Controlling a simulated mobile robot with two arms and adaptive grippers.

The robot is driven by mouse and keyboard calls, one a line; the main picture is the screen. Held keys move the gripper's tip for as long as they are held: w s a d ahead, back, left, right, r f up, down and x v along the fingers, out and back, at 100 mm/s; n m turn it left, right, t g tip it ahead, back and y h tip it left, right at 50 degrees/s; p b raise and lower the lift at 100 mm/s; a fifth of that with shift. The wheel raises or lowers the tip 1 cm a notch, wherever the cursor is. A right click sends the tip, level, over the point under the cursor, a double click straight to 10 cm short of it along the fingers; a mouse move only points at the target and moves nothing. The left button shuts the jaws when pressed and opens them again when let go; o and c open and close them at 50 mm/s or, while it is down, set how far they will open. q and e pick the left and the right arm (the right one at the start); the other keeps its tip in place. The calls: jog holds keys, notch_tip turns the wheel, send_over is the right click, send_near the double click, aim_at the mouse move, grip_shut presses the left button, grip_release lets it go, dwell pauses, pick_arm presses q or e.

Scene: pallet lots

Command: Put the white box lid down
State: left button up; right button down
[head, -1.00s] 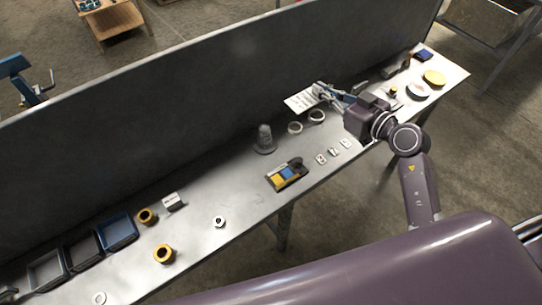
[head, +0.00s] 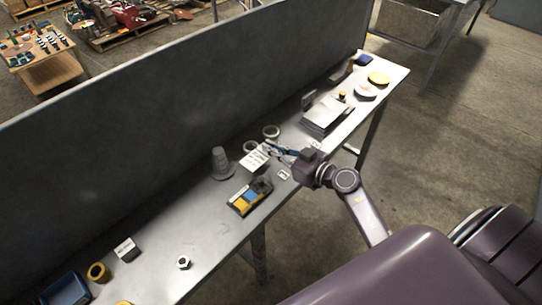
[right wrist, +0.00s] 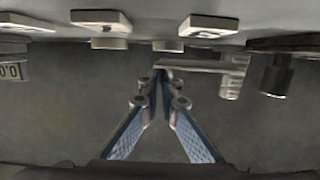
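The white box lid (head: 254,161) is a flat white plate with dark print. My right gripper (head: 272,149) is shut on its edge and appears to hold it above the bench, in front of two pale rings. In the right wrist view the lid (right wrist: 200,66) shows nearly edge-on between the fingertips (right wrist: 160,78). Its height over the bench is hard to tell. A pale grey box-like thing (head: 324,117) stands on the bench to the right of the gripper. My left gripper is not in view.
The grey bench (head: 205,220) has a tall back panel (head: 190,100). Near the lid are a grey cone (head: 221,163), the rings (head: 271,132), a yellow-and-blue case (head: 249,197) and small white number tiles (head: 283,175). Bare bench lies left of the case.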

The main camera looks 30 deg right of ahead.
notch_tip(320, 180, down, 2)
jog(key=shift+f+b, duration=0.15)
jog(key=shift+b, duration=0.15)
jog(key=c, duration=2.6)
grip_release()
jog(key=shift+f, duration=0.1)
jog(key=o, duration=0.4)
jog(key=shift+o, duration=0.2)
